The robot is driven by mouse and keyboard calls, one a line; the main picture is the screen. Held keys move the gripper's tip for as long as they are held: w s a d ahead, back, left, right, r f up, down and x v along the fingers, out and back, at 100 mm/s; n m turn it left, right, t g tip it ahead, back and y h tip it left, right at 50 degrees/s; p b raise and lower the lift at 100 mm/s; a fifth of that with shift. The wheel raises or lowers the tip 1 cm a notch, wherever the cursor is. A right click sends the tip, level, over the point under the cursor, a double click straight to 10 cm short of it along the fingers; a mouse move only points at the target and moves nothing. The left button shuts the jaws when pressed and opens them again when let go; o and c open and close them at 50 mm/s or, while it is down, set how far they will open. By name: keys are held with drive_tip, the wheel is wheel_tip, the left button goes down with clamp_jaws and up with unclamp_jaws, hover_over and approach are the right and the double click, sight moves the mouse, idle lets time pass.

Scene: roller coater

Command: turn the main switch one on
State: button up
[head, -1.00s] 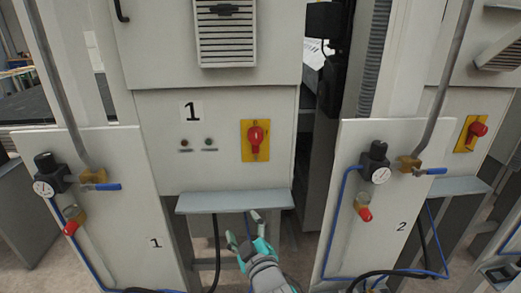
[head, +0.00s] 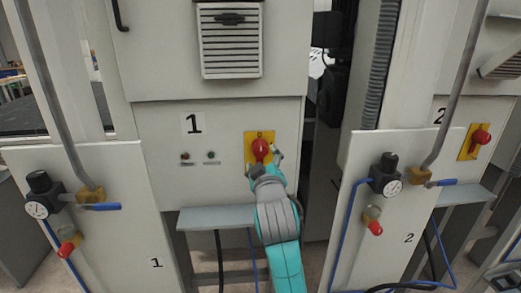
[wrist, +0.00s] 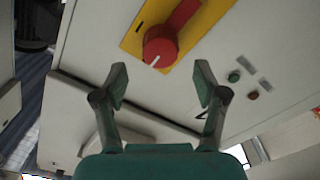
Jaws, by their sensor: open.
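The main switch one is a red rotary knob (head: 260,150) on a yellow plate (head: 250,140) on the front of cabinet 1. In the wrist view, the red knob (wrist: 160,46) has a white mark on its round end, and a red bar runs from it to the upper right across the yellow plate (wrist: 135,38). My gripper (head: 264,160) is just in front of the switch and partly hides its lower part. In the wrist view my gripper (wrist: 162,82) is open, its fingers apart and empty, with the knob beyond and between them. No contact is visible.
A red and a green indicator (head: 211,155) sit left of the switch. A grey ledge (head: 215,217) juts out below it. A panel with a gauge, valve and blue hose stands on each side. A second red switch (head: 480,138) is at the far right.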

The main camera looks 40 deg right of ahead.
sight(261, 151)
drive_tip(key=x, duration=0.6)
drive_tip(key=shift+w+d, duration=0.15)
drive_tip(key=shift+w, duration=0.05)
drive_tip(key=c, duration=1.1)
